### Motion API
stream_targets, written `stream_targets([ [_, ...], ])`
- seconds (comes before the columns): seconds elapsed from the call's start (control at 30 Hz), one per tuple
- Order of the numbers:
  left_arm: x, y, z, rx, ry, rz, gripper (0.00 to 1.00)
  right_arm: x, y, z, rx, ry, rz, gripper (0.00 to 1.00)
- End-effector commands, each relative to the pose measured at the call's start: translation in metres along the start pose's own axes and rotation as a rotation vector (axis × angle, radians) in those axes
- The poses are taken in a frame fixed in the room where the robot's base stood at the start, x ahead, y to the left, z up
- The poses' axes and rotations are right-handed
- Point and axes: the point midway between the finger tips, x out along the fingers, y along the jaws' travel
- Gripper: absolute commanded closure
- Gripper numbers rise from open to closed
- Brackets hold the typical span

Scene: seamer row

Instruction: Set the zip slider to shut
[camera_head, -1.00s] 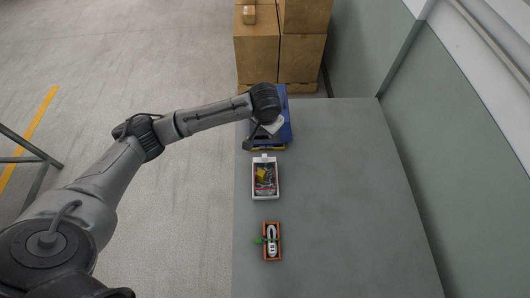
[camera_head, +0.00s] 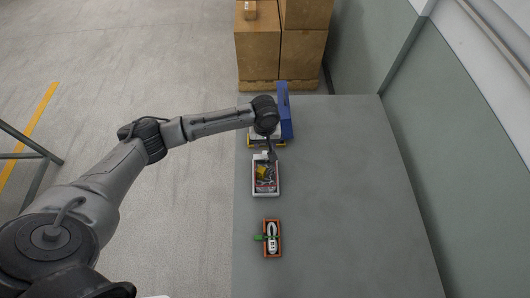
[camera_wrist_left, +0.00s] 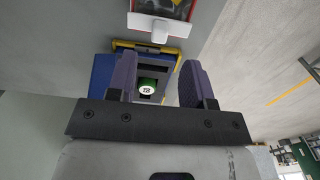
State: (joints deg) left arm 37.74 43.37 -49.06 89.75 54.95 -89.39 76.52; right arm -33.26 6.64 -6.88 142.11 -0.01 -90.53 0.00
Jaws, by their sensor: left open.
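A white-framed tray (camera_head: 257,190) with a clear bag-like content and a yellow piece lies on the grey table. A small white tab stands at its far edge; it also shows in the left wrist view as a white tab (camera_wrist_left: 147,26) and may be the zip slider. Whether it is shut cannot be told. My left gripper (camera_head: 271,155) is over the tray's far end, partly hiding it. In the left wrist view my left gripper (camera_wrist_left: 158,78) has its two dark fingers apart with nothing between them; the tab is ahead of them. My right gripper is not in view.
A blue machine (camera_head: 286,112) with a yellow edge stands just beyond the tray; a green button with a white label (camera_wrist_left: 147,90) shows on it. An orange tray (camera_head: 265,252) with a white and green piece lies nearer. Cardboard boxes (camera_head: 258,50) stand behind. The table's right side is clear.

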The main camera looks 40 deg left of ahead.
Motion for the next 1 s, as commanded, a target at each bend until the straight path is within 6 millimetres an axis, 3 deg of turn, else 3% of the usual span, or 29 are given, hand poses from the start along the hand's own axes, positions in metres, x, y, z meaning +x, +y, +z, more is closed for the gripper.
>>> stream_targets([
  [0.2,0.039,0.000,0.001,0.002,0.000,-0.001,0.53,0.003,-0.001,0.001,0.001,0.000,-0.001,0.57],
  [0.4,0.060,0.000,0.000,0.001,0.000,0.000,0.53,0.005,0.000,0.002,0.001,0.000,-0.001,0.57],
  [0.93,0.071,0.000,0.000,0.002,0.001,0.001,0.53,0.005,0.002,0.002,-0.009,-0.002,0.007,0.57],
  [1.0,0.071,0.000,0.000,0.002,0.001,0.000,0.60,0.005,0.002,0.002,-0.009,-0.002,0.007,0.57],
])
